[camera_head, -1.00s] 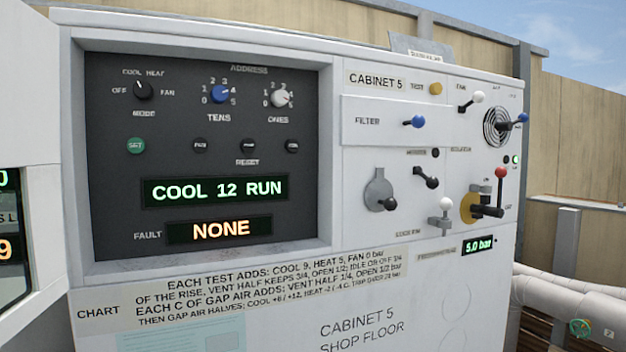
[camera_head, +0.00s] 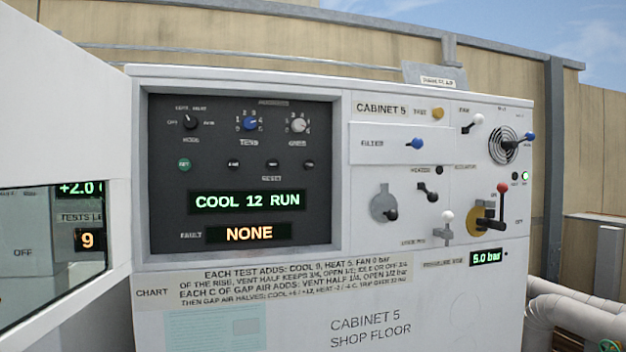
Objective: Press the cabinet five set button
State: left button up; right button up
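Cabinet 5 (camera_head: 440,310) stands ahead, with a recessed dark control panel (camera_head: 170,220) on its left half. The green set button (camera_head: 184,165) is at the left of the panel, below the mode knob (camera_head: 190,122). The tens knob (camera_head: 250,124) is blue and the ones knob (camera_head: 298,125) is white. The display (camera_head: 247,201) reads COOL 12 RUN, and the fault display (camera_head: 249,233) reads NONE. Neither of my grippers is in view.
Right of the panel are a yellow test button (camera_head: 438,113), several levers, a red-topped valve handle (camera_head: 502,188) and a 5.0 bar readout (camera_head: 486,257). A white neighbouring cabinet (camera_head: 60,120) juts in at the left. White pipes (camera_head: 580,308) run at the lower right.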

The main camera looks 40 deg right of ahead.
aim_at(184, 164)
jog(key=u, duration=0.8)
jog(key=i, duration=0.4)
jog(key=z, duration=2.65)
